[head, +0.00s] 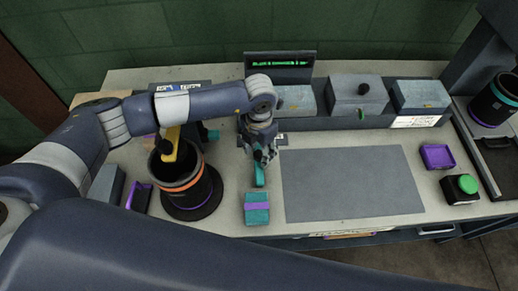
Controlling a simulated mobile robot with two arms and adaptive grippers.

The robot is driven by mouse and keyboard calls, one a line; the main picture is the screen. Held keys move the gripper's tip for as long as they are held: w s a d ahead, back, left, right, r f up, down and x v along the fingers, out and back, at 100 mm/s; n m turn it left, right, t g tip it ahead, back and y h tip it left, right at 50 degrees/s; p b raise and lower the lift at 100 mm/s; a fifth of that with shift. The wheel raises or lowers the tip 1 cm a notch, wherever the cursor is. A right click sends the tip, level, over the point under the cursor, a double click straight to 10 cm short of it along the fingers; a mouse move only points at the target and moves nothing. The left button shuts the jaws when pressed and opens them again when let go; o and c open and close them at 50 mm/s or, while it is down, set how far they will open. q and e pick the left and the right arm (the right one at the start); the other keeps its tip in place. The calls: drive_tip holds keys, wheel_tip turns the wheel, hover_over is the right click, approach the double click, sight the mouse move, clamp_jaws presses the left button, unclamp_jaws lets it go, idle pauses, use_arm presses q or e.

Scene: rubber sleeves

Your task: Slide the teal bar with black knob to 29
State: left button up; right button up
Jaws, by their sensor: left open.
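My left gripper (262,158) points down over the worktop left of the grey mat, its fingers apart. A small teal upright piece (259,176) shows just below and partly behind the fingertips; I cannot tell whether they touch it. Another teal piece (210,134) shows left of the gripper, partly hidden by my arm. I cannot make out which is the teal bar, and no scale or number 29 is readable. A black knob (363,88) sits on a grey box (356,97) at the back. My right gripper is not in view.
A teal block with a purple band (257,208) lies near the front edge. A black cup with an orange ring (188,187) stands left of it. The grey mat (350,183) is clear. A purple tray (437,157) and green button (467,184) are at right. A lit display (280,64) stands behind.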

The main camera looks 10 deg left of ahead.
sight(259, 153)
use_arm(q)
drive_tip(key=shift+r, duration=0.15)
wheel_tip(259, 153, up, 12)
idle(0.3)
drive_tip(key=shift+f, duration=0.2)
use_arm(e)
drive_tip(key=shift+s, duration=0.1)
